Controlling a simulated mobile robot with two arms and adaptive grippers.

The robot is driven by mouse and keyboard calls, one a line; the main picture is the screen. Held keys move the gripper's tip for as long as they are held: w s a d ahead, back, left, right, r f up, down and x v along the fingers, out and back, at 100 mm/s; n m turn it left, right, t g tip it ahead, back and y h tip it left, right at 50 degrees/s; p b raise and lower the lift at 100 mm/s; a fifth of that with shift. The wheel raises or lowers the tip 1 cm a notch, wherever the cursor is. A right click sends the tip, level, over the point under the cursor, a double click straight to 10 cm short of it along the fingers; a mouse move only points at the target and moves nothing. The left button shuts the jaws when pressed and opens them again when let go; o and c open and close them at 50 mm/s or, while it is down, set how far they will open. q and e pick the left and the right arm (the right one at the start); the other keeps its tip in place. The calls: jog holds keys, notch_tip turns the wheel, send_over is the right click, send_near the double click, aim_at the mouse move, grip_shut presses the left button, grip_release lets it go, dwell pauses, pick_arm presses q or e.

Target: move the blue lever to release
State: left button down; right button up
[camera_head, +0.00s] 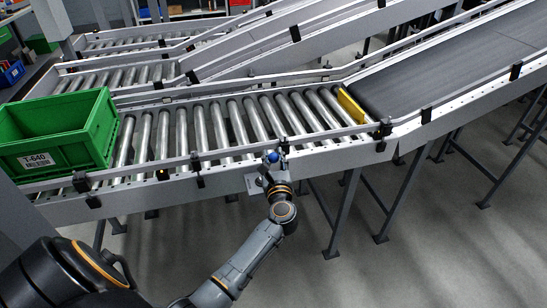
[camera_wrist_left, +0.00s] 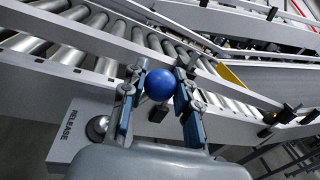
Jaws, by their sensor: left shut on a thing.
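The blue lever shows as a round blue knob (camera_wrist_left: 160,84) between the two fingers of my left gripper (camera_wrist_left: 162,92) in the left wrist view. The gripper is shut on it. In the head view the blue knob (camera_head: 272,157) is small, at the tip of my left gripper (camera_head: 270,166), beside the conveyor's front rail. A pale plate (camera_wrist_left: 75,130) marked RELEASE lies to the left of the gripper in the wrist view, with a round metal boss on it. The lever's shaft is hidden by the gripper. My right gripper is not in view.
A green crate (camera_head: 60,139) labelled T-640 sits at the left on the roller conveyor (camera_head: 235,124). A yellow bar (camera_head: 350,106) crosses between the rollers and the dark belt (camera_head: 450,62). Conveyor legs (camera_head: 345,212) stand below; grey floor is open at the front right.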

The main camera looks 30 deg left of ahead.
pick_arm(q)
jog(key=shift+s+a+n+b, duration=0.4)
jog(key=shift+n+b, duration=0.3)
jog(key=shift+b, duration=0.35)
jog(key=shift+s+a+n+b, duration=0.3)
jog(key=shift+s+n+b, duration=0.15)
jog(key=shift+n+b, duration=0.4)
jog(key=shift+s+a+r+n+y+b, duration=0.3)
jog(key=shift+s+a+n+y+b, duration=0.15)
jog(key=shift+n+b, duration=0.25)
jog(key=shift+s+a, duration=0.6)
jog(key=shift+s, duration=0.15)
jog(key=shift+s+a+f, duration=0.2)
jog(key=shift+s+a, duration=0.25)
jog(key=shift+s, duration=0.15)
jog(key=shift+s+a+f, duration=0.15)
jog(key=shift+s+a, duration=0.1)
jog(key=shift+f, duration=0.1)
